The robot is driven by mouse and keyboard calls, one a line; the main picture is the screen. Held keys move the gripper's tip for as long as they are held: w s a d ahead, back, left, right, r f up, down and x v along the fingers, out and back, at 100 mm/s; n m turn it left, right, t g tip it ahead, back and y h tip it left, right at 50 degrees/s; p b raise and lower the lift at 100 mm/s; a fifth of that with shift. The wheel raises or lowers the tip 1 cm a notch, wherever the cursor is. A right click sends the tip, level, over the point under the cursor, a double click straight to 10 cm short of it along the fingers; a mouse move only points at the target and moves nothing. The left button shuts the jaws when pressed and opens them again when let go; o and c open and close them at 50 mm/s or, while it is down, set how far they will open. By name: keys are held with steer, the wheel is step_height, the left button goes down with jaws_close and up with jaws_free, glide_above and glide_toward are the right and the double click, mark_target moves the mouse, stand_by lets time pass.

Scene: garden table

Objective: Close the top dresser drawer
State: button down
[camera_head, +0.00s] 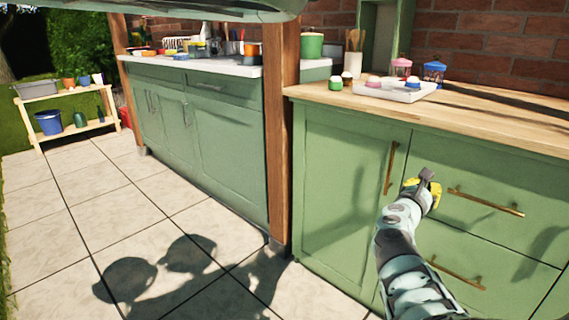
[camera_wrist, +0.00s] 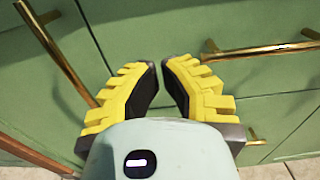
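The green dresser's top drawer (camera_head: 524,185) is at the right in the head view, with a long brass handle (camera_head: 487,202). Its front looks about flush under the wooden top; I cannot tell whether it stands slightly out. The handle also shows at the upper right of the wrist view (camera_wrist: 262,49). My gripper (camera_head: 424,184) is in front of the dresser, just left of that handle. In the wrist view its two yellow fingers (camera_wrist: 162,70) have only a narrow gap between their tips, with nothing held. Contact with the drawer front cannot be made out.
A cabinet door (camera_head: 340,185) with an upright brass handle (camera_head: 391,168) is left of the drawer. A lower drawer handle (camera_head: 455,274) sits below. The wooden top (camera_head: 480,110) carries a white tray (camera_head: 395,93) and jars. A wooden post (camera_head: 281,150) stands left; the tiled floor there is clear.

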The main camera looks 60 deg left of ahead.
steer(key=p+v, duration=0.3)
steer(key=v, duration=0.5)
steer(key=shift+r+p, duration=0.25)
steer(key=shift+p, duration=0.15)
steer(key=shift+d, duration=0.1)
